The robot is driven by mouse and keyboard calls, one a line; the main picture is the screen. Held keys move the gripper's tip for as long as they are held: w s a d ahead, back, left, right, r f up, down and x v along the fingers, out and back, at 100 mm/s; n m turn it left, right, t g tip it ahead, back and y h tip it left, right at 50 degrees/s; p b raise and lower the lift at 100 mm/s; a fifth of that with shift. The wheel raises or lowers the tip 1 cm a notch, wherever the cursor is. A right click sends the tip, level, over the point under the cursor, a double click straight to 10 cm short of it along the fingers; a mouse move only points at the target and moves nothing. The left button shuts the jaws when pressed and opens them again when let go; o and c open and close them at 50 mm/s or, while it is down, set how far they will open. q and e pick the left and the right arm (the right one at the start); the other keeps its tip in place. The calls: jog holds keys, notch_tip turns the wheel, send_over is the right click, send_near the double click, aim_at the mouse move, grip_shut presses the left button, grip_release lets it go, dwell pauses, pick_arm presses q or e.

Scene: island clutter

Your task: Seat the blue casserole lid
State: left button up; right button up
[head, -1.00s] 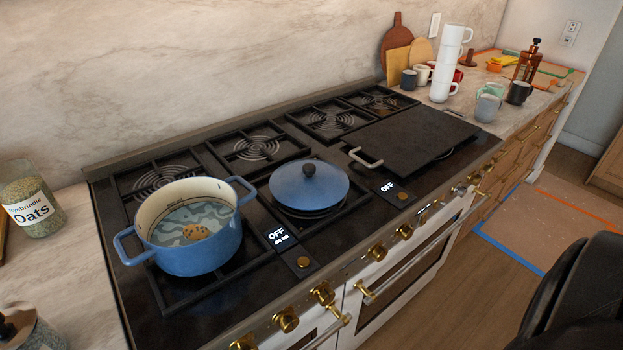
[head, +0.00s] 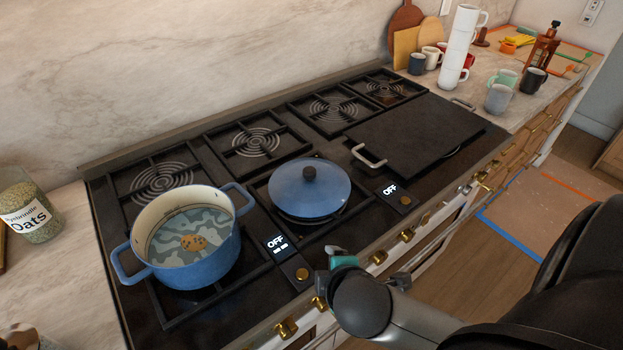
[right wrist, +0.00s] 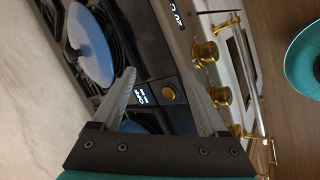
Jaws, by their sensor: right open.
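The blue casserole lid (head: 309,188) with a dark round knob lies on a front burner, right of the pot. The blue casserole pot (head: 197,262) is uncovered on the front-left burner, with a round brown piece in patterned blue-grey contents. My right gripper (head: 340,262) is over the stove's front edge, below and right of the lid, apart from it. In the right wrist view its fingers (right wrist: 157,72) are spread and empty. The lid (right wrist: 90,45) is at upper left there, and a bit of the pot (right wrist: 132,127) shows behind the left finger. My left gripper is out of view.
A black griddle plate (head: 415,135) with metal handles covers the burners to the right. Brass knobs (head: 287,328) line the stove front. An oats jar (head: 30,208) stands at left. Stacked white mugs (head: 460,50) and other cups stand at the back right.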

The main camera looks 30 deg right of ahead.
aim_at(313, 175)
jog(key=w+d+r+n+t, duration=0.1)
jog(key=n, duration=0.2)
jog(key=w+d+r+n+t, duration=0.1)
jog(key=w+n, duration=0.1)
jog(key=w+d+n+t, duration=0.1)
jog(key=w+n, duration=0.1)
jog(key=n, duration=0.1)
jog(key=shift+d+r+n+t+h, duration=0.3)
jog(key=shift+r+h, duration=0.1)
jog(key=w+d+r+n+t+y, duration=0.25)
jog(key=w+d+r+n, duration=0.2)
jog(key=n, duration=0.95)
jog(key=shift+t, duration=0.45)
jog(key=x, duration=0.6)
jog(key=f+b+x, duration=0.1)
jog(key=x, duration=0.2)
jog(key=shift+w+d+f, duration=0.15)
jog(key=shift+w+d, duration=0.05)
jog(key=shift+d, duration=0.1)
jog(key=shift+b+x, duration=0.4)
jog(key=shift+x, duration=2.15)
jog(key=shift+a+f, duration=0.1)
jog(key=shift+f, duration=0.05)
grip_shut()
